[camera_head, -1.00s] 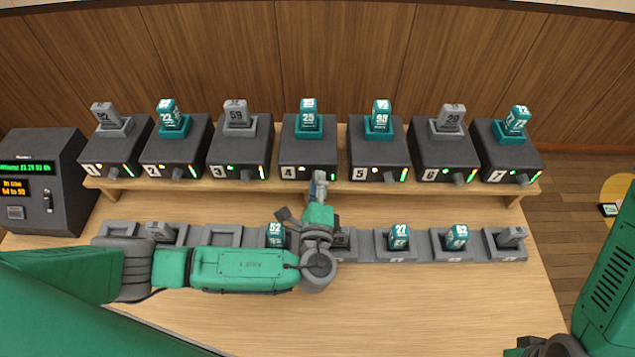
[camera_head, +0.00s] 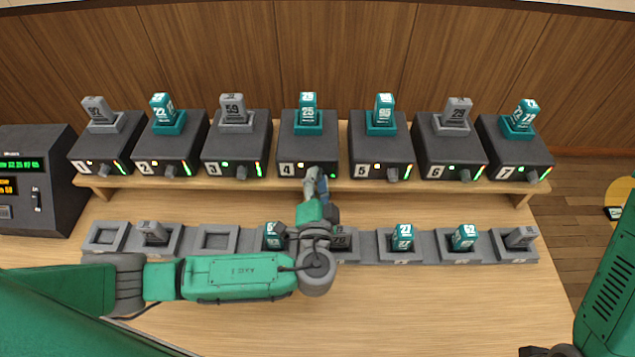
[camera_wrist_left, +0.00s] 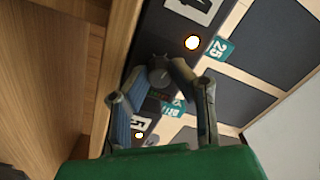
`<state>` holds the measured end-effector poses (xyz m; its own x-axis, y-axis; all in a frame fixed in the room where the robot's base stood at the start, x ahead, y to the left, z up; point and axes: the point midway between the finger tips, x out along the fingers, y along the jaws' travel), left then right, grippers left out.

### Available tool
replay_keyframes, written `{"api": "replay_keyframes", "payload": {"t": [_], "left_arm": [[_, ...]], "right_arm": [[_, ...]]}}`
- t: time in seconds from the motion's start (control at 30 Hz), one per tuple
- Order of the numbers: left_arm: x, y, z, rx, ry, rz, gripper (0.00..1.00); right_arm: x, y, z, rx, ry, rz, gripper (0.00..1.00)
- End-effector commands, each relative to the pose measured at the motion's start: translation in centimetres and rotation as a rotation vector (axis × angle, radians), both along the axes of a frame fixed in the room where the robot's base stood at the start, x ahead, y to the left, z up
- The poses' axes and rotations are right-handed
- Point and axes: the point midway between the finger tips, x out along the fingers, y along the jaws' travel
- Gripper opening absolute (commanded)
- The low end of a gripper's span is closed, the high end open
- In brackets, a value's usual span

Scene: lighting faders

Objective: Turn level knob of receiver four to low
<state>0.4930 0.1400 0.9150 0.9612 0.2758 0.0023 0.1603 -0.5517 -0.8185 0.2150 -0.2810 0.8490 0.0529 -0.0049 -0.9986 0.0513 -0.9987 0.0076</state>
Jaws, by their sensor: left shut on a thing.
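Receiver four (camera_head: 307,146) is a dark box on the wooden shelf with a "4" on its front and a teal block numbered 25 on top. Its level knob (camera_wrist_left: 159,77) is a small dark round knob on the front face. My left gripper (camera_head: 313,176) is at that front face and hides the knob in the head view. In the left wrist view, the left gripper's fingers (camera_wrist_left: 165,82) are closed around the knob from both sides. My right gripper (camera_head: 545,351) is only partly in the bottom right corner of the head view, its fingers out of sight.
Receiver three (camera_head: 234,147) and receiver five (camera_head: 383,148) stand on either side on the same shelf. A row of grey cradles (camera_head: 370,246) with teal and grey blocks lies under my left arm. A dark console (camera_head: 50,215) stands at far left.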

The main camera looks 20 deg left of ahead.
Motion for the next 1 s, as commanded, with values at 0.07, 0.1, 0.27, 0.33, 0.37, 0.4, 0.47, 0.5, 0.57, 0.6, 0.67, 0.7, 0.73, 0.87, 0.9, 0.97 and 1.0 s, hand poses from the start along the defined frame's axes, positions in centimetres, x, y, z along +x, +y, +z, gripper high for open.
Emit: {"api": "replay_keyframes", "payload": {"t": [0.07,0.1,0.27,0.33,0.37,0.4,0.47,0.5,0.57,0.6,0.67,0.7,0.73,0.87,0.9,0.97,1.0], "left_arm": [[-0.3,0.0,-1.0,-0.069,-0.005,-0.003,0.00],[-0.3,-0.1,-1.0,-0.106,-0.016,-0.003,0.00],[-0.3,0.0,-1.0,-0.252,-0.057,-0.002,0.00],[-0.3,0.0,-1.0,-0.316,-0.075,-0.002,0.00],[-0.3,0.0,-1.0,-0.343,-0.083,-0.001,0.00],[-0.3,0.0,-1.0,-0.380,-0.094,-0.001,0.00],[-0.3,0.0,-1.0,-0.436,-0.110,-0.001,0.00],[-0.3,-0.1,-1.0,-0.471,-0.120,-0.001,0.00],[-0.3,-0.1,-1.0,-0.524,-0.135,-0.002,0.00],[-0.2,0.0,-1.0,-0.559,-0.146,0.000,0.00],[-0.2,0.0,-1.0,-0.609,-0.159,0.000,0.00],[-0.3,-0.1,-1.0,-0.642,-0.169,0.000,0.00],[-0.3,0.0,-1.0,-0.665,-0.176,0.000,0.00],[-0.3,0.0,-0.9,-0.755,-0.203,0.002,0.00],[-0.3,0.0,-0.9,-0.780,-0.209,0.001,0.00],[-0.2,0.0,-0.9,-0.813,-0.218,0.001,0.00],[-0.2,0.0,-0.9,-0.832,-0.225,0.002,0.00]], "right_arm": [[0.0,0.0,-0.9,0.000,0.000,0.000,0.40],[0.0,0.0,-1.1,0.000,0.000,0.000,0.40],[0.0,0.0,-2.2,0.000,0.000,0.000,0.40],[0.0,0.0,-2.7,0.000,0.000,0.000,0.40],[0.0,0.0,-3.0,0.000,0.000,0.000,0.40],[0.0,0.0,-3.3,0.000,0.000,0.000,0.40],[0.0,0.0,-3.7,0.000,0.000,0.000,0.40],[0.0,0.0,-4.0,0.000,0.000,0.000,0.40],[0.0,0.0,-4.5,0.000,0.000,0.000,0.40],[0.0,0.0,-4.8,0.000,0.000,0.000,0.40],[0.0,0.0,-5.2,0.000,0.000,0.000,0.40],[0.0,0.0,-5.5,0.000,0.000,0.000,0.40],[0.0,0.0,-5.7,0.000,0.000,0.000,0.40],[0.0,0.0,-6.5,0.000,0.000,0.000,0.40],[0.0,0.0,-6.7,0.000,0.000,0.000,0.40],[0.0,0.0,-7.0,0.000,0.000,0.000,0.40],[0.0,0.0,-7.2,0.000,0.000,0.000,0.40]]}}
